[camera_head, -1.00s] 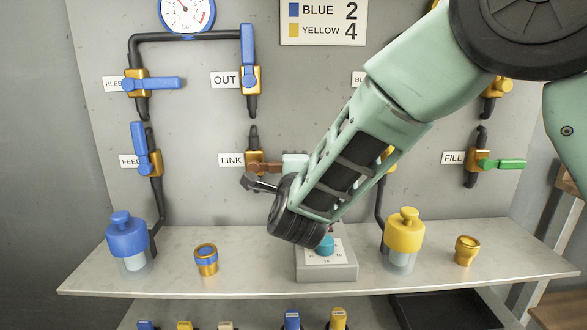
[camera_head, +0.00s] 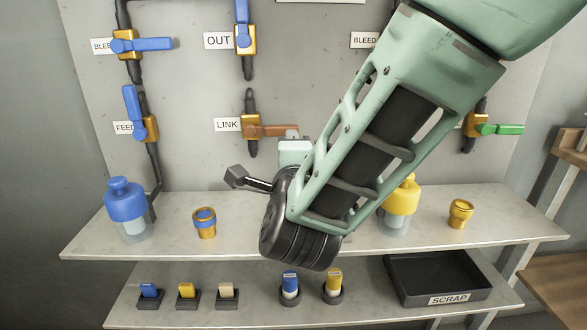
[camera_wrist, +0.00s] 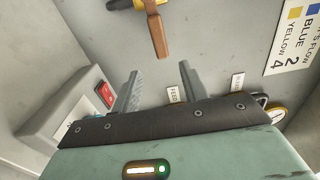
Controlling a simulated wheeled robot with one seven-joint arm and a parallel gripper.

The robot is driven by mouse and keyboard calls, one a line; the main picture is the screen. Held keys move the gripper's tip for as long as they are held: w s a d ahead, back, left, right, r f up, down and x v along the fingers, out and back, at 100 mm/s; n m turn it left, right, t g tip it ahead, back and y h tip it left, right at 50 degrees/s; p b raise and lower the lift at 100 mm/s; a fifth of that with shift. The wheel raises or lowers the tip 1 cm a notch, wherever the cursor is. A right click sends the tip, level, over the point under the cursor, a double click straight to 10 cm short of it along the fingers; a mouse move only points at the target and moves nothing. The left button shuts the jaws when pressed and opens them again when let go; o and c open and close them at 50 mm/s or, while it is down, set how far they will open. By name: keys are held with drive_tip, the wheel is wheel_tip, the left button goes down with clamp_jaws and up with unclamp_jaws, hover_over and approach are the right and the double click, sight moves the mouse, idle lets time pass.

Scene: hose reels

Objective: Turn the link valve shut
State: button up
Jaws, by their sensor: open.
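The link valve (camera_head: 251,125) is a brass body on a dark vertical pipe, right of the LINK label (camera_head: 227,125). Its brown lever (camera_head: 272,131) points sideways to the right, across the pipe. In the wrist view the lever (camera_wrist: 158,38) shows at the top, ahead of the gap between my fingers. My gripper (camera_wrist: 159,72) is open and empty, its two grey fingers apart, with the lever's end just beyond the fingertips. In the head view my wrist hides most of the gripper, and any contact cannot be seen there.
A blue-capped jar (camera_head: 126,205) and a brass-and-blue fitting (camera_head: 204,223) stand on the upper shelf; a yellow-capped jar (camera_head: 402,195) is behind my arm. The OUT valve (camera_head: 245,38) sits above. A grey box with a red switch (camera_wrist: 105,93) is beside my gripper.

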drive_tip(key=s, duration=0.6)
drive_tip(key=shift+s, duration=0.15)
drive_tip(key=shift+a, duration=0.15)
drive_tip(key=s+a+f+n+g+y, duration=0.4)
drive_tip(key=s+f+n+g+y, duration=0.5)
drive_tip(key=n, duration=0.6)
drive_tip(key=s+d+f+n+g+h, duration=0.1)
drive_tip(key=s+d+n+g+h, duration=0.75)
drive_tip(key=s+d+n, duration=0.5)
wheel_tip(320, 180, up, 20)
drive_tip(key=w+d+m+p, duration=0.1)
drive_tip(key=m+p, duration=0.1)
drive_tip(key=p, duration=1.9)
drive_tip(key=shift+w+r+y, duration=0.15)
drive_tip(key=shift+y, duration=0.2)
